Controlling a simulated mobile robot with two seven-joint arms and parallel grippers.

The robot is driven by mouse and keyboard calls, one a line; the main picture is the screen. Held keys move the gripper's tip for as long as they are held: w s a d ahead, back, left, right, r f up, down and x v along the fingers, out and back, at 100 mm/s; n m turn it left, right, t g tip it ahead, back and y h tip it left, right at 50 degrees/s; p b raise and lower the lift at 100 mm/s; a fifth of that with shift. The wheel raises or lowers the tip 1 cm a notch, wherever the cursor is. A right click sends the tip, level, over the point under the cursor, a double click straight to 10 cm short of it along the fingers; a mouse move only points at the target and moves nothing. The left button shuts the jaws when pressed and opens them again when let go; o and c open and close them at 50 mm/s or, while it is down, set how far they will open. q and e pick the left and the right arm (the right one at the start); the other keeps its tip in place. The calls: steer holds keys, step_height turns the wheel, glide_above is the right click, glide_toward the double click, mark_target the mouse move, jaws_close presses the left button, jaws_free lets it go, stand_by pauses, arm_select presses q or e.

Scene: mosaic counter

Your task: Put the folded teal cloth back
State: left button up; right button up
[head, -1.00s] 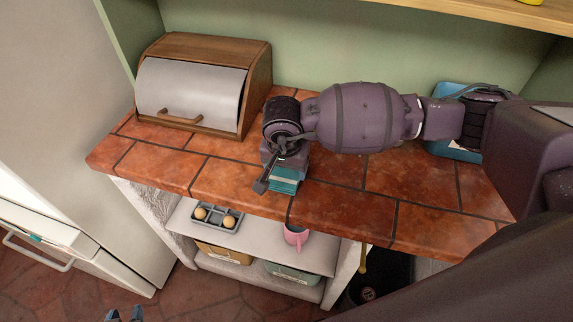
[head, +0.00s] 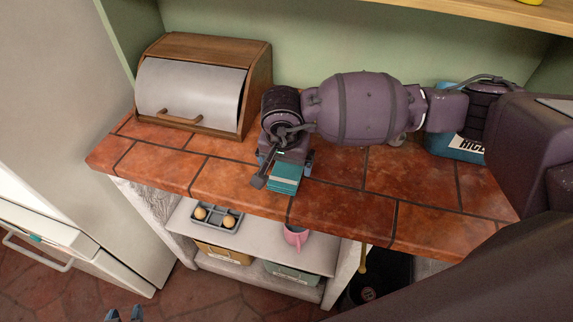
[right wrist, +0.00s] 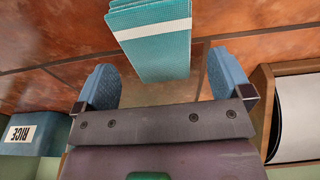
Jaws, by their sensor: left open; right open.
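The folded teal cloth (head: 285,178), with a pale stripe, lies on the tiled counter (head: 235,183) close to its front edge. It also shows in the right wrist view (right wrist: 160,50). My right gripper (head: 285,163) is open at the cloth's wall-side end. In the right wrist view its blue fingertips (right wrist: 160,80) stand on either side of the cloth's near end, with gaps on both sides. My left gripper (head: 124,313) shows only as blue tips at the bottom edge, over the floor, open and apart from the cloth.
A wooden bread box (head: 205,85) stands left on the counter. A blue rice container (head: 455,147) stands at the right, partly behind my right arm. Below, an open shelf (head: 262,245) holds a pink mug (head: 296,236) and a grey tray (head: 217,217). Counter tiles right of the cloth are clear.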

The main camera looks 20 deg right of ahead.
mark_target(284, 175)
arm_select(q)
steer(key=shift+s+f, duration=0.35)
arm_select(e)
step_height(284, 175, up, 10)
steer(key=s, duration=0.1)
steer(key=shift+s+a+f, duration=0.15)
steer(key=shift+a, duration=0.25)
arm_select(q)
steer(key=shift+w, duration=0.15)
